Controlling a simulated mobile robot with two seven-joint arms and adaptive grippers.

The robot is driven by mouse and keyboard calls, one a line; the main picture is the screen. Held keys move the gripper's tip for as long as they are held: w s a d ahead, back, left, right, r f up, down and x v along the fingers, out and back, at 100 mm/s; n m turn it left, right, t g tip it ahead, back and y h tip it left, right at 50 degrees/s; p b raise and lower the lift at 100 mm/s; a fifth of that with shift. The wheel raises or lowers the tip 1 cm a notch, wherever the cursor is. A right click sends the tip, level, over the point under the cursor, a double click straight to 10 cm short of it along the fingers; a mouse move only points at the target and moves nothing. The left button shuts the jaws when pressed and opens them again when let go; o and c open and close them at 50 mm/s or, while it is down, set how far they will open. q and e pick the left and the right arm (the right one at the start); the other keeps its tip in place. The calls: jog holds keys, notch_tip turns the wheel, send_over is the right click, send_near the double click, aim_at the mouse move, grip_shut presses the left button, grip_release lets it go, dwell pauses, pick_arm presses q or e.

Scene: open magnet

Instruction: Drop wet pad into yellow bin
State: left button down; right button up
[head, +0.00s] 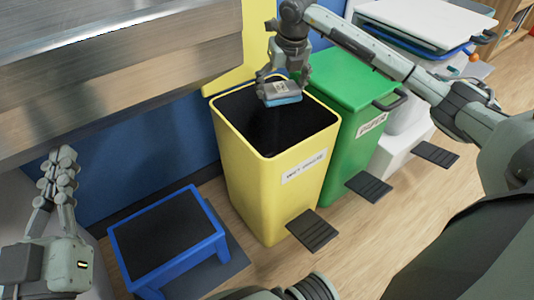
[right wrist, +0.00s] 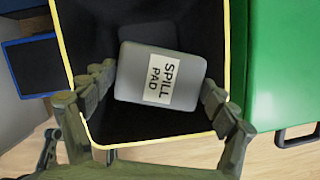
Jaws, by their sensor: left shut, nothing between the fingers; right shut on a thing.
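The pad (head: 280,92) is a small grey block with a blue underside. In the right wrist view it (right wrist: 137,72) carries a white label reading "SPILL PAD". My right gripper (head: 282,80) is shut on it and holds it above the open mouth of the yellow bin (head: 255,185), near the back right of the rim. The yellow bin has a dark interior and a white front label; it also frames the pad in the right wrist view (right wrist: 68,50). My left gripper (head: 62,160) is shut and empty at the far left, below the metal counter.
A closed green bin (head: 345,85) stands right beside the yellow one. A blue step stool (head: 165,240) stands on the floor to the left. A metal counter (head: 120,70) overhangs at upper left. Black pedals (head: 312,230) stick out in front of the bins.

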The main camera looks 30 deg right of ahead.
jog(key=o, duration=1)
jog(key=v, duration=1.2)
jog(key=shift+s, duration=0.1)
